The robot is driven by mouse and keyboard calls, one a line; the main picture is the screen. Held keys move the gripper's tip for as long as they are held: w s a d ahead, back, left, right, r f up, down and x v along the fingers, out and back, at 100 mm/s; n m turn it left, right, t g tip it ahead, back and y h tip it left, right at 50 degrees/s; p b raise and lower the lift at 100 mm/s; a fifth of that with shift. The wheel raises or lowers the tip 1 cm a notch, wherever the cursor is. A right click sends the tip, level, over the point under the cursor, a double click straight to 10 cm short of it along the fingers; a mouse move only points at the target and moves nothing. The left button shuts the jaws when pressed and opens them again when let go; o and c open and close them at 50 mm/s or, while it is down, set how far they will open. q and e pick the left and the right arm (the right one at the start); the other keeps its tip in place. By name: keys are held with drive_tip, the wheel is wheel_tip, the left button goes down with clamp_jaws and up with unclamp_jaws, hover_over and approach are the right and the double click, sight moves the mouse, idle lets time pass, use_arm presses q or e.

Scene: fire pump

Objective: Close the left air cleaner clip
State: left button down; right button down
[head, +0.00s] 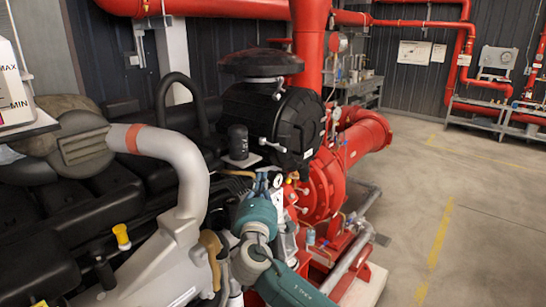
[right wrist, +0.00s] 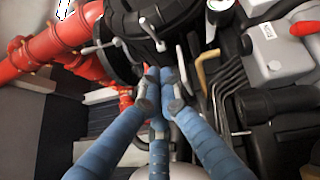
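The black air cleaner (head: 290,120) sits on the engine in the middle of the head view. A pale clip lever (head: 268,145) stands out from its lower left front; other pale levers sit along its rim. In the right wrist view the air cleaner (right wrist: 130,12) is at the top, with a lever (right wrist: 152,35) sticking out and another (right wrist: 181,68) close beside the fingertips. My right gripper (head: 276,182) is below the air cleaner. In the right wrist view its blue fingers (right wrist: 159,76) converge with the tips together. Contact with a lever cannot be told. My left gripper is out of view.
A grey pipe (head: 180,155) with an orange band curves over the engine at left. Red pump housing (head: 325,185) and pipes lie right of the air cleaner. A small black cylinder (head: 238,141) stands close left of it. The floor at right is clear.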

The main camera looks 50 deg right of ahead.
drive_tip(key=p, duration=0.3)
approach(273, 145)
drive_tip(key=w+a, duration=0.1)
drive_tip(key=w, duration=0.1)
drive_tip(key=d+p, duration=0.1)
drive_tip(key=d, duration=0.1)
drive_tip(key=d+p, duration=0.1)
drive_tip(key=d, duration=0.1)
drive_tip(key=shift+w+f, duration=0.1)
drive_tip(key=shift+f, duration=0.05)
drive_tip(key=shift+w+a, duration=0.1)
